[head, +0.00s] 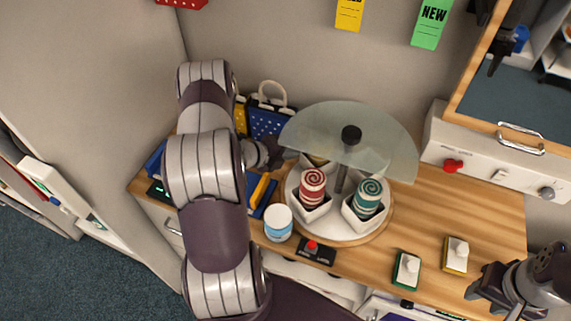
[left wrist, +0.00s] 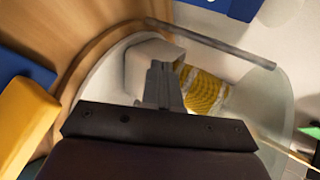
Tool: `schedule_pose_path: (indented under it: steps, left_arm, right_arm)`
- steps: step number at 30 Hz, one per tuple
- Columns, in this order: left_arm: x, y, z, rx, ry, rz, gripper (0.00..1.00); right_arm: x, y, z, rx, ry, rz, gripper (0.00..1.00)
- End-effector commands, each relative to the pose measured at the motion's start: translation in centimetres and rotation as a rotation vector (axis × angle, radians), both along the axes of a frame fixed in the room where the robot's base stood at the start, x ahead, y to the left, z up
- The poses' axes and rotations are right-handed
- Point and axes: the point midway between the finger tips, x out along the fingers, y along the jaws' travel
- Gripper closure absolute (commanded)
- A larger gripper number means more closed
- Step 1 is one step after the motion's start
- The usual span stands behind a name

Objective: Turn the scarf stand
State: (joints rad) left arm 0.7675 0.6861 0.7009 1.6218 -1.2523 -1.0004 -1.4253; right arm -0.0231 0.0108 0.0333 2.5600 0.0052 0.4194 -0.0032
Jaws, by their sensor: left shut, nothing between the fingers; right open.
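The scarf stand (head: 294,203) is a round white turntable on the wooden counter, with a glass half-cover (head: 392,150) and black knob (head: 351,134) above it. White bins hold a red rolled scarf (head: 312,184) and a teal rolled scarf (head: 368,193) in front. A yellow scarf (head: 317,160) sits behind, partly under the glass; it also shows in the left wrist view (left wrist: 204,91). My left gripper (head: 278,153) is shut and empty at the stand's left side, its fingers (left wrist: 159,82) close to a white bin; contact is unclear. My right gripper (head: 484,283) is open, apart at lower right.
A black plate with a red lever (head: 312,246) and a white-blue jar (head: 278,222) stand in front of the stand. Blue and yellow items (head: 262,190) crowd its left. Green-based (head: 406,268) and yellow-based (head: 455,255) blocks sit right. Counter right of the stand is mostly clear.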

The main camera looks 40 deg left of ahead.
Motion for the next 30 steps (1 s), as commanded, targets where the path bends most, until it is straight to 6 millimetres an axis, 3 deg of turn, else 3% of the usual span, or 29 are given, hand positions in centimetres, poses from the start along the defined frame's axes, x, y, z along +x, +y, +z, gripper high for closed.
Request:
schedule_pose_path:
  steps: [11, 30]
  left_arm:
    - [2.8, 0.0, -0.2, 0.003, -0.001, -0.175, 1.00]
    - [4.8, -0.3, 0.0, 0.000, 0.000, -0.172, 1.00]
  right_arm:
    - [0.0, 0.0, -1.9, 0.000, 0.000, 0.000, 0.57]
    - [0.0, 0.0, -3.0, 0.000, 0.000, 0.000, 0.57]
